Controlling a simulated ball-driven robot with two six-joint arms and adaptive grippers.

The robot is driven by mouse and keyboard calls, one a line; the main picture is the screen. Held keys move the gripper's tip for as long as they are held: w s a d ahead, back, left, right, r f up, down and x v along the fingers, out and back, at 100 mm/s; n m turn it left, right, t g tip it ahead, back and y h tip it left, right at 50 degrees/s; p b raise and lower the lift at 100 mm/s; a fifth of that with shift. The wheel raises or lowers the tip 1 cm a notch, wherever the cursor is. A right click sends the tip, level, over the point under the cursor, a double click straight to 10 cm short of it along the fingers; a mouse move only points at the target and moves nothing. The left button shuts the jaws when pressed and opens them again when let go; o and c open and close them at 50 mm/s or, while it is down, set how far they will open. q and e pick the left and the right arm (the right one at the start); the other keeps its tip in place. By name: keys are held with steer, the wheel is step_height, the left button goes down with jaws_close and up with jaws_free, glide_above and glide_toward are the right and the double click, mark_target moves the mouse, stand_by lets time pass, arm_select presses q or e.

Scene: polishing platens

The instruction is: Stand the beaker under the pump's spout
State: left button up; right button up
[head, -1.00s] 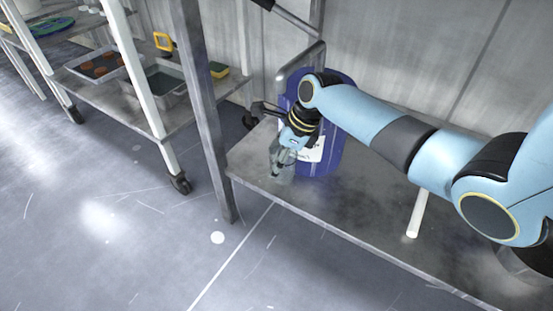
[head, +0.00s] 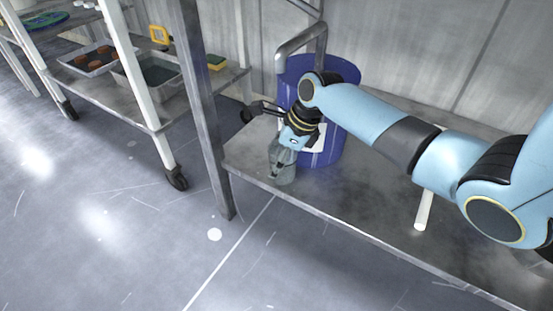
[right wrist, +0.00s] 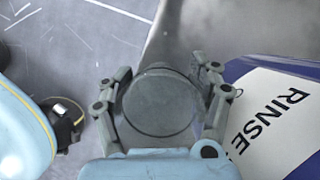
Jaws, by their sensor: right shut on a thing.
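My right gripper (head: 282,160) is shut around a clear, greyish beaker (head: 284,176). The beaker is upright near the front left corner of a metal shelf; I cannot tell whether its base touches the shelf. The right wrist view looks down on the round beaker (right wrist: 158,103) between the two fingers. A blue drum (head: 333,80) stands just behind the gripper, its white label partly hidden by my arm. A grey bent pipe (head: 290,47), which looks like the pump's spout, arches over the drum's left side. The wrist view shows "RINSE" on the label (right wrist: 280,110). My left gripper is not in view.
The metal shelf (head: 340,205) is bare in front of the drum. A grey upright post (head: 197,95) stands close to the left of the beaker. A wheeled cart with trays (head: 158,75) is at left.

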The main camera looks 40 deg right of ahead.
steer(key=shift+f, duration=0.6)
steer(key=o, duration=1.4)
steer(key=shift+c, duration=0.2)
